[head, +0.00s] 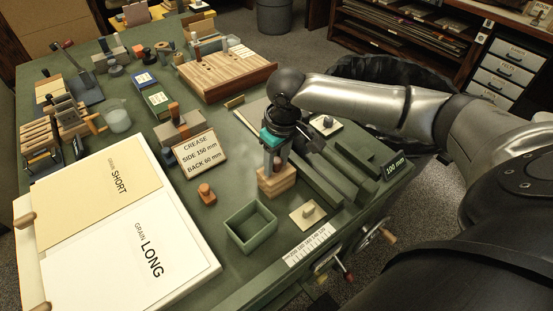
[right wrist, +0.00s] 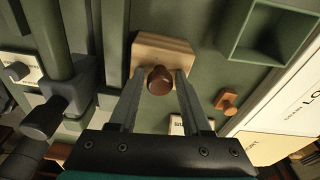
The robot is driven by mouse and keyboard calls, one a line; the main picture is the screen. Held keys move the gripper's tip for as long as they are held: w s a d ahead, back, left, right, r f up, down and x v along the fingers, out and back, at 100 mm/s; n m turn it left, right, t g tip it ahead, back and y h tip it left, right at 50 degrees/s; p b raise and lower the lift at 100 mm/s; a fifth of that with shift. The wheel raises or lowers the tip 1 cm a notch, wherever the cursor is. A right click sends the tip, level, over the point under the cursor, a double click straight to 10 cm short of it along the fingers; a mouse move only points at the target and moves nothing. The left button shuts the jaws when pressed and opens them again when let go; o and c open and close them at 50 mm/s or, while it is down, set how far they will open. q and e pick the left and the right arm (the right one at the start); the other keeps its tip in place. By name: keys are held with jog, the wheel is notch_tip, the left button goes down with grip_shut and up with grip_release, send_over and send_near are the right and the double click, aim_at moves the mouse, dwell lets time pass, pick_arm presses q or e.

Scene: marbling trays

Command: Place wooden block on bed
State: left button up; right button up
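The wooden block (head: 277,184) is pale and layered, with a round brown knob on top. My right gripper (head: 276,160) comes down over it from above, its fingers on either side of the knob. In the right wrist view the gripper (right wrist: 161,76) appears shut on the knob, and the wooden block (right wrist: 150,48) shows beyond the fingertips. Whether the block touches the surface below is hard to tell. The green bed with raised rails (head: 322,190) appears just right of the block, partly behind my gripper. My left gripper is not in view.
An open green box (head: 250,228) and a small orange-brown knobbed piece (head: 206,193) stand close on the left. A pale plate with a handle (head: 308,213) lies in front, near a ruler strip (head: 309,244). A "CREASE" sign (head: 199,158) lies behind. Large paper boards (head: 120,240) fill the left.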

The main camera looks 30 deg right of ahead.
jog(key=shift+o, duration=1.1)
notch_tip(320, 180, up, 12)
jog(key=s+p, duration=0.1)
jog(key=p, duration=0.2)
jog(key=shift+s+d+r+p, duration=0.15)
jog(key=shift+s+p, duration=0.05)
jog(key=shift+p, duration=0.15)
